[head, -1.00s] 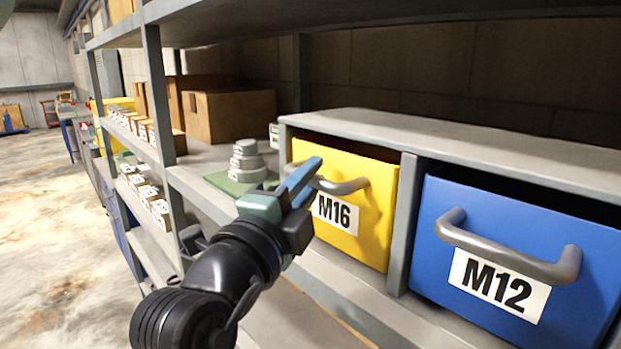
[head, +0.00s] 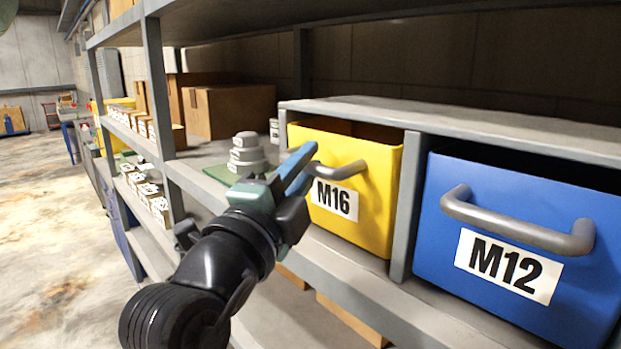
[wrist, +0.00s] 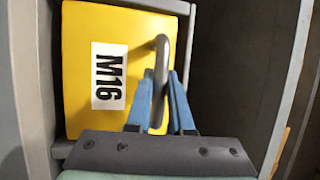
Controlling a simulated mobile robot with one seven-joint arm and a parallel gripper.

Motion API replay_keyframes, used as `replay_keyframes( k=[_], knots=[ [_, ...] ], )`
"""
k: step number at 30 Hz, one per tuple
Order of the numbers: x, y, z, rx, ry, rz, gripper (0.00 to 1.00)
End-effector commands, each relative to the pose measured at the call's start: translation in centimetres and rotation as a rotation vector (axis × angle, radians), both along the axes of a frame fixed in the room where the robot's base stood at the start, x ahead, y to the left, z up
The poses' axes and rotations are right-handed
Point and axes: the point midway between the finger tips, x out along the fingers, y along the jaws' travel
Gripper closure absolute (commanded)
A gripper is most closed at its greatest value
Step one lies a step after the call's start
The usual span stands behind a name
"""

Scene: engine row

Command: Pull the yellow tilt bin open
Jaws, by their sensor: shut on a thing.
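The yellow tilt bin (head: 375,215) sits in the left compartment of the grey bin rack, with an M16 label (head: 335,200) on its front. Its top is tipped outward and a dark opening shows behind its front edge. My gripper (head: 300,168) is shut on the bin's grey bar handle (head: 342,171), at the handle's left part. In the wrist view, the blue fingers (wrist: 160,95) stand on either side of the handle (wrist: 161,60), in front of the yellow bin face (wrist: 85,40). The exact finger contact is partly hidden.
A blue bin (head: 435,225) labelled M12 with a grey handle (head: 515,222) sits to the right, past a grey divider (head: 406,205). The floor (head: 55,220) at left is clear.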

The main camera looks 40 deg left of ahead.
Motion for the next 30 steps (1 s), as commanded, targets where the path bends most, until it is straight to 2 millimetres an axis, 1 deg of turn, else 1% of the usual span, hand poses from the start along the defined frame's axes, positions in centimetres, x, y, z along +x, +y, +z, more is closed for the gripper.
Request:
replay_keyframes(
  k=[1, 15, 24, 27, 30],
  knots=[
    [-0.3, 0.0, -1.1, -0.001, -0.021, 0.000, 1.00],
    [-3.0, 0.2, -3.2, -0.021, -0.281, -0.001, 1.00],
    [-4.4, 0.3, -4.4, -0.036, -0.443, -0.001, 1.00],
    [-4.8, 0.4, -4.7, -0.039, -0.488, 0.000, 1.00],
    [-5.2, 0.4, -4.9, -0.038, -0.483, 0.001, 1.00]
  ],
)
